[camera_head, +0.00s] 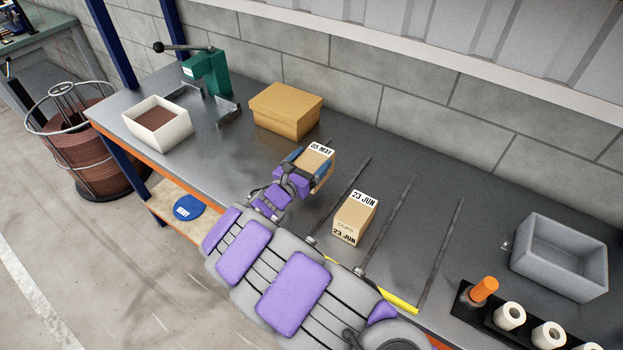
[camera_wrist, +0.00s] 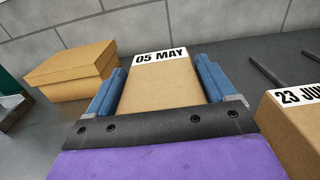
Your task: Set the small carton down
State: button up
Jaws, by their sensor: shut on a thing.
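My gripper (camera_head: 308,170) is shut on a small carton (camera_head: 318,152) labelled "05 MAY". In the wrist view the blue fingers (camera_wrist: 162,92) press on both sides of this carton (camera_wrist: 160,82). The carton is at the bench, left of the dark divider strips; I cannot tell whether its underside touches the top. A second small carton (camera_head: 355,215), labelled "23 JUN", stands between two strips to its right. It also shows at the right edge of the wrist view (camera_wrist: 292,125).
A larger brown box (camera_head: 287,110) stands behind and left of my gripper. A white bin (camera_head: 160,125) and green press (camera_head: 208,72) are further left. A grey bin (camera_head: 560,255) and a black holder with white rolls (camera_head: 510,317) are at right. The lane between the right-hand strips (camera_head: 440,250) is empty.

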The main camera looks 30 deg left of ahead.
notch_tip(320, 180, down, 2)
jog(key=f, duration=0.1)
jog(key=d+f+b, duration=0.1)
jog(key=f, duration=0.1)
jog(key=shift+a, duration=0.35)
jog(key=o, duration=1.2)
jog(key=shift+o, duration=0.2)
jog(key=shift+d, duration=0.15)
jog(key=shift+d, duration=0.1)
jog(key=shift+s, duration=0.2)
jog(key=s, duration=0.3)
jog(key=s+a+p, duration=0.1)
jog(key=s, duration=0.2)
jog(key=s+p, duration=0.1)
jog(key=s, duration=0.3)
jog(key=shift+a, duration=0.15)
jog(key=shift+s, duration=0.85)
